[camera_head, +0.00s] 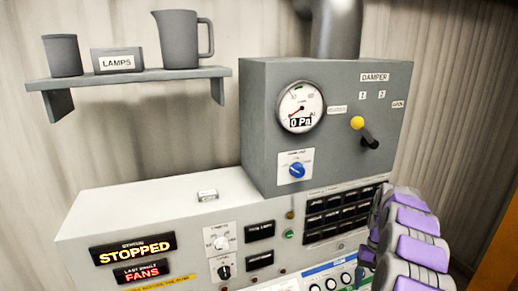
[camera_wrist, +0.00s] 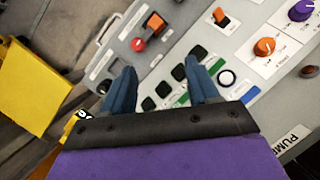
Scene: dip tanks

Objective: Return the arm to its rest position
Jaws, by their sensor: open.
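My gripper (camera_wrist: 163,90) shows in the wrist view with its two blue-grey fingers spread apart and nothing between them. It is over a sloping light grey control panel (camera_wrist: 240,50) with knobs and dark square buttons. I cannot tell whether the fingertips touch the panel. In the head view my purple and grey arm (camera_head: 412,235) stands at the lower right, in front of the console's right end. The gripper itself is hidden or out of frame there.
The console (camera_head: 150,210) shows a STOPPED display (camera_head: 133,248). A wall shelf (camera_head: 130,75) holds a cup, a LAMPS box and a jug. A yellow object (camera_wrist: 28,85) is at the wrist view's left.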

